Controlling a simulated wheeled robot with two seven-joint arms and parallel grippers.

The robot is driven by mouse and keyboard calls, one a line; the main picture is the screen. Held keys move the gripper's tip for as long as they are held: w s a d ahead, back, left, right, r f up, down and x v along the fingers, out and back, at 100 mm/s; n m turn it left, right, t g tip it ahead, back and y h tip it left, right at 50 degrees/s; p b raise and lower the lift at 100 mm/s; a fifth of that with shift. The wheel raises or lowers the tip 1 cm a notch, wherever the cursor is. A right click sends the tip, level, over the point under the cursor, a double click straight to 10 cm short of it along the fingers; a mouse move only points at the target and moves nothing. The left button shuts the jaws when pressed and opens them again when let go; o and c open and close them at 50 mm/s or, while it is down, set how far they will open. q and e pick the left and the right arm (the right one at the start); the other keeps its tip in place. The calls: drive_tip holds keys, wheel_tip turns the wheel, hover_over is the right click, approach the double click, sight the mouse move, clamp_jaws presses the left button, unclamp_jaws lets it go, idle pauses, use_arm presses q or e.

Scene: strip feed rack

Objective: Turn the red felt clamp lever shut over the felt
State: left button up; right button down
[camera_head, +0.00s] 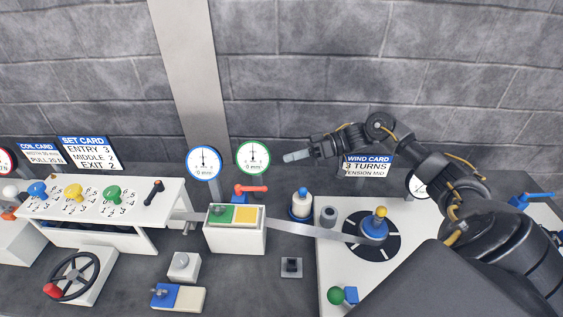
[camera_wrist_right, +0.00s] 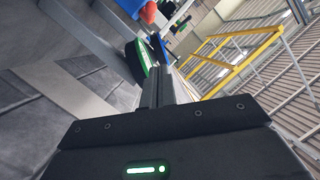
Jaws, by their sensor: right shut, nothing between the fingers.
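The red lever (camera_head: 252,188) is at the back of a white box (camera_head: 234,241). Its arm lies roughly level and its red tip points right, on a short post. The box top carries a green pad (camera_head: 220,213) and a yellow pad (camera_head: 245,216); I cannot tell which part is the felt. My right gripper (camera_head: 287,157) reaches in from the right, shut and empty, above and to the right of the lever, apart from it. Its shut fingers show in the right wrist view (camera_wrist_right: 158,85). My left gripper is not in view.
A metal strip (camera_head: 295,230) runs from the box to a round dark reel plate (camera_head: 356,252) on a white table. Two round gauges (camera_head: 204,162) (camera_head: 253,157) stand behind. A white panel with coloured knobs (camera_head: 155,215) is at left.

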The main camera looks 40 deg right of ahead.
sight(263, 164)
drive_tip(key=p+x, duration=0.1)
drive_tip(key=x, duration=0.3)
drive_tip(key=p+x, duration=0.2)
drive_tip(key=x, duration=0.2)
drive_tip(key=shift+w+a+r, duration=0.15)
drive_tip(key=shift+w+a, duration=0.1)
drive_tip(key=shift+a, duration=0.15)
use_arm(q)
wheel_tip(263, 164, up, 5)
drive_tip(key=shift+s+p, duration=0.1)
drive_tip(key=shift+p, duration=0.7)
use_arm(e)
drive_tip(key=f, duration=0.1)
drive_tip(key=s+f, duration=0.1)
drive_tip(key=s+a+f, duration=0.1)
drive_tip(key=shift+f, duration=0.4)
